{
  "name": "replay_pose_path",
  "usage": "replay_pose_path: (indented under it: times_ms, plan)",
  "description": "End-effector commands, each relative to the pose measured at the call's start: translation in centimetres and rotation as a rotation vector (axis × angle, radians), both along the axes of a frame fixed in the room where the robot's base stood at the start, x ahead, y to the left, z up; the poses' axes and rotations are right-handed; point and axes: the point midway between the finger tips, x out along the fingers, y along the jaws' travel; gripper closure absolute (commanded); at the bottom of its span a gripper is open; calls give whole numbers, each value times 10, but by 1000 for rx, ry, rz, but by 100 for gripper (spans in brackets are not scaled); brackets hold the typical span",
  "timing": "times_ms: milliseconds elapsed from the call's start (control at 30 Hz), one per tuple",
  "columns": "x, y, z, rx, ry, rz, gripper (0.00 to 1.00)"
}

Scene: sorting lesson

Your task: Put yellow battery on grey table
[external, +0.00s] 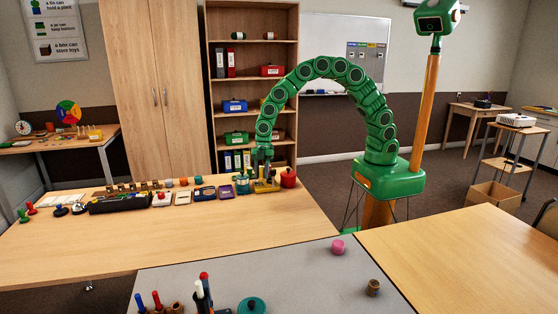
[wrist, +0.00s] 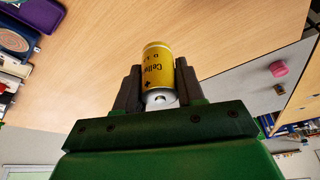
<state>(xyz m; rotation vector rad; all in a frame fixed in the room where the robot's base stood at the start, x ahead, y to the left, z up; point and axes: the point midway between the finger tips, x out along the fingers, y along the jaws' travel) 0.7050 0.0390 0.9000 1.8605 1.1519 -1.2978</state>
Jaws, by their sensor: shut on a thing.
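The yellow battery (wrist: 158,66) is a can-shaped cell with dark lettering. In the wrist view it sits between the two dark fingers of my gripper (wrist: 158,78), which is shut on it. In the external view my gripper (external: 262,172) points down at the back right of the wooden table; the battery is hard to tell from the yellow things there. The grey table (external: 300,275) is in the front middle of the external view, away from my gripper. A corner of it also shows at the right of the wrist view (wrist: 255,90).
A pink piece (external: 338,247) and a brown piece (external: 373,287) stand on the grey table's right side. Pens and a teal round thing (external: 251,306) are at its front. A red pot (external: 288,178) stands right beside my gripper. A row of small items lines the wooden table (external: 180,235).

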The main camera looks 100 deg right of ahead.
Motion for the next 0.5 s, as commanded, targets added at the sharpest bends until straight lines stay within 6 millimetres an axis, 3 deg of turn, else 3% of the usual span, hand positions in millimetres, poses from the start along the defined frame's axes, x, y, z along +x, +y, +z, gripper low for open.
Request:
replay_pose_path:
  times_ms: [100, 500]
  plan:
    - [-2, 40, 0, -5, 3, 8, 100]
    - [-24, 164, 0, -20, 9, 7, 100]
